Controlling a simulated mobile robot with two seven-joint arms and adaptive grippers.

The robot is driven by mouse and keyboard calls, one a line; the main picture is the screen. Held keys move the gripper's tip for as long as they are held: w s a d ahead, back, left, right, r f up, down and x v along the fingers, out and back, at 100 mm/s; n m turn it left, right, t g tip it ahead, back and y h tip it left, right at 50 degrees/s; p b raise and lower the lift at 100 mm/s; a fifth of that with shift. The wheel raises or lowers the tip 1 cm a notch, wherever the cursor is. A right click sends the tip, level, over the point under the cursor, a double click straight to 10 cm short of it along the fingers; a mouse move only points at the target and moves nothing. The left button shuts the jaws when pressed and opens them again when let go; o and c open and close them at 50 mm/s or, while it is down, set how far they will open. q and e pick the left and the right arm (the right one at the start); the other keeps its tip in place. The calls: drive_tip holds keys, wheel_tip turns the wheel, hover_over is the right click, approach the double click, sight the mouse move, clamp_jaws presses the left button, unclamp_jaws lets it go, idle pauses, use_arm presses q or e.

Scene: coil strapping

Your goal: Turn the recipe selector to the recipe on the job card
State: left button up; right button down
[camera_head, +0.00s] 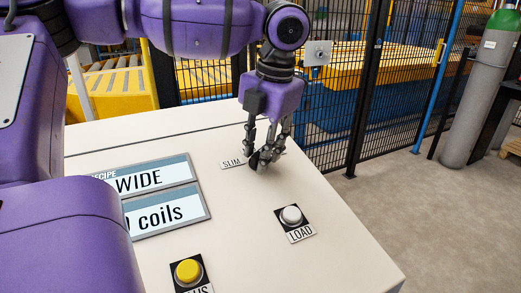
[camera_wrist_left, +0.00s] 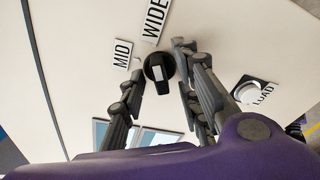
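The recipe selector is a black knob (camera_wrist_left: 163,88) with a white mark on the pale panel top. In the left wrist view its labels MID (camera_wrist_left: 122,53) and WIDE (camera_wrist_left: 155,20) lie beyond it; I cannot tell which label it points to. In the left wrist view, the fingers of this gripper (camera_wrist_left: 159,62) stand apart on either side of the knob, with narrow gaps. The job card (camera_head: 150,180) reads RECIPE WIDE. My right gripper is out of view.
A lower plate (camera_head: 165,212) ends in "coils". A white LOAD button (camera_head: 291,214) stands right of the selector, and a yellow button (camera_head: 188,270) sits near the front. Black mesh fencing (camera_head: 330,90) and a grey gas cylinder (camera_head: 483,95) stand beyond the panel.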

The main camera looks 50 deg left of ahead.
use_arm(q)
clamp_jaws()
idle(0.4)
